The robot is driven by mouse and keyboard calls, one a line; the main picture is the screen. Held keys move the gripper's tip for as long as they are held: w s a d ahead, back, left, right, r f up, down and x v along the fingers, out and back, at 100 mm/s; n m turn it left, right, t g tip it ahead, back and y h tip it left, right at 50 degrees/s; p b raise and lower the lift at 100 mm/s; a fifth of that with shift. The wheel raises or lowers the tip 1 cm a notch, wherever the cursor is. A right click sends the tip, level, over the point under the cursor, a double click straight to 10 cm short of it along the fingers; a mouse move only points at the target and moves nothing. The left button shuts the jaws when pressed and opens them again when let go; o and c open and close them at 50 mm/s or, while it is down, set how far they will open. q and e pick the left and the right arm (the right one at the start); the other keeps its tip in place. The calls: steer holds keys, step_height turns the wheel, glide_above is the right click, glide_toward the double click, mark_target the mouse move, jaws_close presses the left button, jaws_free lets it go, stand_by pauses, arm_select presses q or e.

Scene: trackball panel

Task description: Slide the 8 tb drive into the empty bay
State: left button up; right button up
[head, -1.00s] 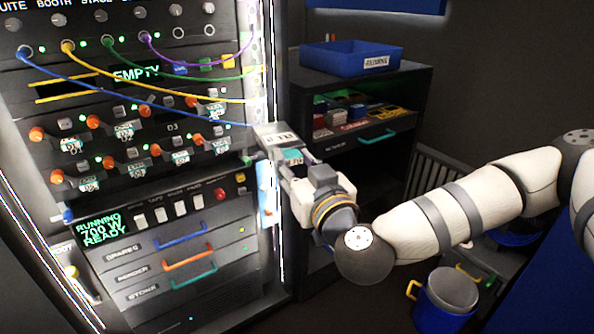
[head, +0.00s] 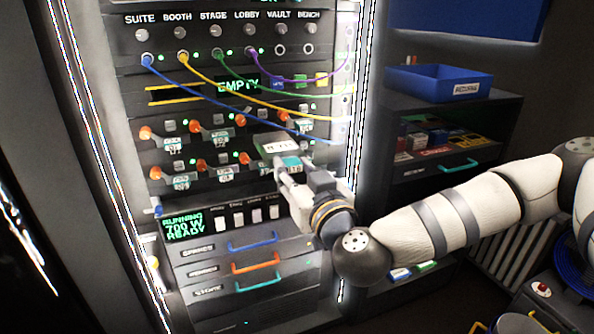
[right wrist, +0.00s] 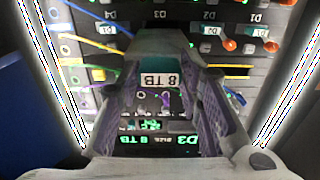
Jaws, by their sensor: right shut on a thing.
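The 8 TB drive (head: 278,145) is a pale box with a teal front and a white label. It also shows in the right wrist view, where its label reads 8 TB (right wrist: 160,78). My right gripper (head: 287,172) is shut on it and holds it in front of the rack's drive rows. The empty bay (head: 250,129) is a dark gap in the upper row, third from the left, partly hidden behind the drive. The drive looks outside the bay; the exact gap cannot be told. My left gripper is not in view.
Drives with orange levers (head: 210,134) fill the neighbouring bays. Blue, yellow, green and purple cables (head: 215,98) hang across the panel above. Drawers with coloured handles (head: 252,240) lie below. A blue tray (head: 438,84) stands on the dark shelf at right.

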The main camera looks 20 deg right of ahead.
mark_target(285, 158)
steer(key=w, duration=0.3)
steer(key=shift+w+a+f, duration=0.1)
steer(key=shift+w+f, duration=0.1)
steer(key=shift+w, duration=0.1)
steer(key=shift+w+r+b, duration=0.15)
steer(key=shift+w+b, duration=0.15)
steer(key=shift+w, duration=0.6)
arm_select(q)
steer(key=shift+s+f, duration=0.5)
arm_select(e)
steer(key=shift+r, duration=0.15)
arm_select(q)
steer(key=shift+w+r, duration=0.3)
steer(key=shift+p, duration=0.3)
